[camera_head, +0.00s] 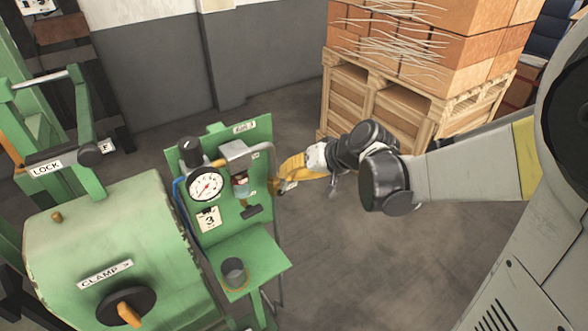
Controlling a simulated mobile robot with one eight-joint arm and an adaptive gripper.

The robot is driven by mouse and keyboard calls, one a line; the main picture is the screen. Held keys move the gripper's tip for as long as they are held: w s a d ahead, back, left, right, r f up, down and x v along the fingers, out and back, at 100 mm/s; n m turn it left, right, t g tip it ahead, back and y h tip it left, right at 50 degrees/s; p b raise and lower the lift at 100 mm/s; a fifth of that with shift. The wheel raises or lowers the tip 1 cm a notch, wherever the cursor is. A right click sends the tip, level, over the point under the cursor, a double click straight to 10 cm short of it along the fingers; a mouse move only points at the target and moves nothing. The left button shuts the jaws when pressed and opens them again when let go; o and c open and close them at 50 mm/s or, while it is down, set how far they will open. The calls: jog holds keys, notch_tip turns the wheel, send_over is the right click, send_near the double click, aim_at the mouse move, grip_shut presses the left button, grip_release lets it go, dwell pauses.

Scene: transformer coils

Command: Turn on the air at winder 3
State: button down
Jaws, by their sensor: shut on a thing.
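The winder's green air panel (260,132) stands upright left of centre, with a plate marked 3 (208,219). It carries a round white pressure gauge (206,184) with a red needle, a black knob (190,148) above it, and a small bowl unit (240,184). A black T-shaped part (250,211) sticks out below the bowl. My gripper (280,185) reaches in from the right to the panel's right edge. It is shut on a small air valve handle there, mostly hidden by the yellow parts around it. The handle's exact angle cannot be told.
A green shelf (262,262) with a grey cup (234,272) juts out below the panel. The green machine drum (100,235) with a CLAMP dial (127,307) stands left. A wooden pallet (345,95) loaded with boxes stands behind my arm. Floor right of the panel is clear.

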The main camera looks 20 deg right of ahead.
jog(key=shift+a, duration=0.15)
dwell(0.3)
jog(key=c, duration=1.4)
grip_release()
jog(key=shift+o, duration=0.2)
jog(key=v, duration=1.2)
jog(key=shift+a+r, duration=0.15)
jog(key=shift+a, duration=0.05)
